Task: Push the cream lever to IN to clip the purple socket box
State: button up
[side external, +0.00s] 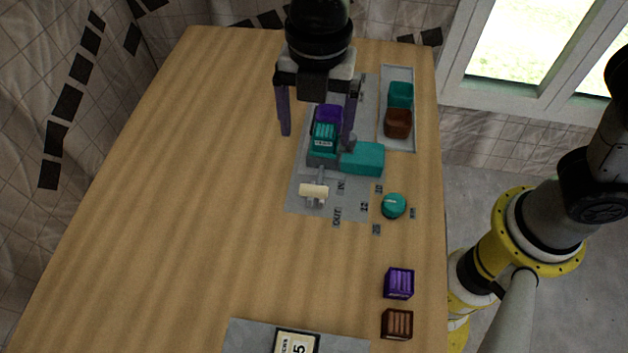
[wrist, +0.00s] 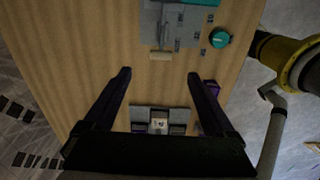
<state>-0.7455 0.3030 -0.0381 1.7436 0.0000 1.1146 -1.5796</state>
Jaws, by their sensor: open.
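The cream lever (side external: 313,190) sits at the near end of the grey panel (side external: 300,202), on a grey stem, left of the IN and OUT labels; its handle looks closer to level with IN. It also shows in the wrist view (wrist: 161,56), at the panel's edge. A purple socket box (side external: 327,114) sits on the panel farther back, partly hidden behind a ribbed teal block (side external: 323,134). My gripper (side external: 316,141) is open, its fingers appearing either side of these blocks in the side view. In the wrist view my gripper (wrist: 159,75) has nothing between its fingers.
A teal block (side external: 362,158) and teal dial (side external: 394,206) lie right of the lever. A tray (side external: 412,145) holds teal and brown boxes. Loose purple (side external: 399,283) and brown (side external: 397,324) boxes stand near right. A grey plate (side external: 240,335) lies in front. The table's left is clear.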

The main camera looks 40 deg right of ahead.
aim_at(314, 187)
jog(key=f, duration=0.9)
jog(key=s+a+f, duration=0.1)
jog(key=f, duration=0.4)
jog(key=shift+f, duration=0.3)
grip_shut()
